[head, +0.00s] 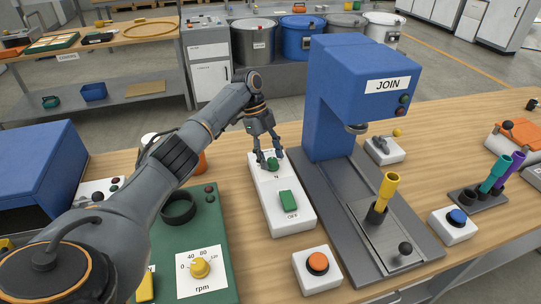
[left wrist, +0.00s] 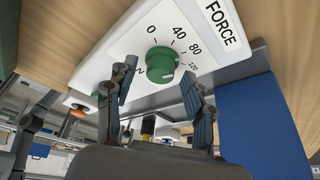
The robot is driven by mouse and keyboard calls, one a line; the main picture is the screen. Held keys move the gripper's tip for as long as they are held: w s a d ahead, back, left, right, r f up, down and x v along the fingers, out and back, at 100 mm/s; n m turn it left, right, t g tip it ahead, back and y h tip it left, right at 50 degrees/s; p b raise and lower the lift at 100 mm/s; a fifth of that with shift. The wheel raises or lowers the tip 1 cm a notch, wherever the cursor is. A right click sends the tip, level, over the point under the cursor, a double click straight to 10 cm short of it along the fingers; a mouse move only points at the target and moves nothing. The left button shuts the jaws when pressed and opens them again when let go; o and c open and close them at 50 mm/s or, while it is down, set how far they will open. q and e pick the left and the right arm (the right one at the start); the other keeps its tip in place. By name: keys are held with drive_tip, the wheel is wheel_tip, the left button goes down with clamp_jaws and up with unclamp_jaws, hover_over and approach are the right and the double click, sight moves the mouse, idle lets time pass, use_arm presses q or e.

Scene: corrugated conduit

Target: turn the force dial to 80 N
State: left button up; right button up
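The green force dial (left wrist: 161,65) sits on a white panel marked FORCE, with scale marks 0, 40, 80 and 120. In the head view the dial (head: 272,164) is on the far end of a white box (head: 296,222). My left gripper (head: 267,160) reaches down over the dial from above. In the left wrist view the left gripper (left wrist: 158,92) is open, with one finger on each side of the dial and gaps between.
A green OFF switch (head: 288,200) is on the same box. The blue JOIN press (head: 335,110) stands close to its right. An orange button (head: 318,262) is in front. A green rpm panel (head: 215,235) lies to the left under my arm.

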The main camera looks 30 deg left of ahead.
use_arm(q)
drive_tip(key=v, duration=1.2)
